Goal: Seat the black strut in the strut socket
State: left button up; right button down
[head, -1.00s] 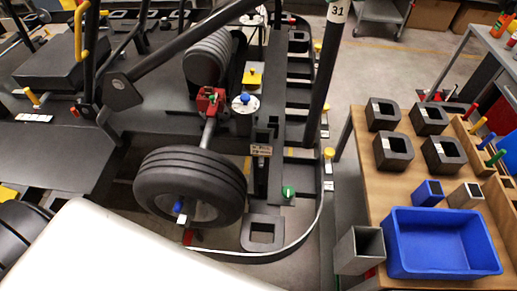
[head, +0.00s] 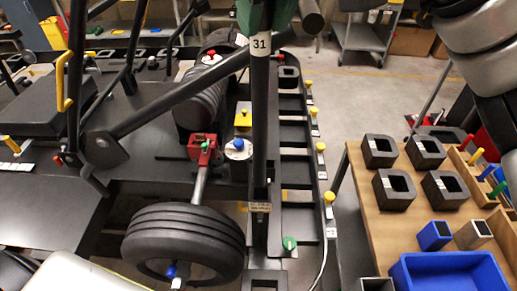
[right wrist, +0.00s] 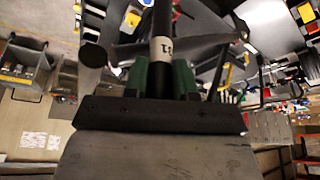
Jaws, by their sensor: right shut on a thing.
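The black strut (head: 260,110) carries a white label marked 31 and stands nearly upright in the head view. My right gripper (head: 268,14) has green fingers shut on its upper part. In the right wrist view the strut (right wrist: 161,45) sits between the green fingers (right wrist: 160,80). The strut's lower end lines up with a dark post with a small tag (head: 260,207), which looks like the strut socket, on the kart stand. I cannot tell whether the end is inside the socket, above it or in front of it. My left gripper is not in view.
A tyre (head: 184,243) on an axle stands left of the socket. A slanted black bar (head: 170,95) runs close by on the left. Yellow knobs (head: 320,147) line the stand's right edge. A wooden table (head: 372,215) at right holds black blocks and a blue bin (head: 447,275).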

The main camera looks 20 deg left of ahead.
aim_at(264, 94)
jog(key=f, duration=0.3)
jog(key=f+p, duration=0.1)
jog(key=f, duration=0.2)
jog(key=f+p, duration=0.1)
jog(key=f, duration=0.2)
jog(key=shift+s+d, duration=0.2)
jog(key=shift+s, duration=0.1)
jog(key=shift+f, duration=0.4)
jog(key=shift+f, duration=0.1)
jog(key=c, duration=1.4)
grip_release()
jog(key=shift+f, duration=0.1)
jog(key=o, duration=0.5)
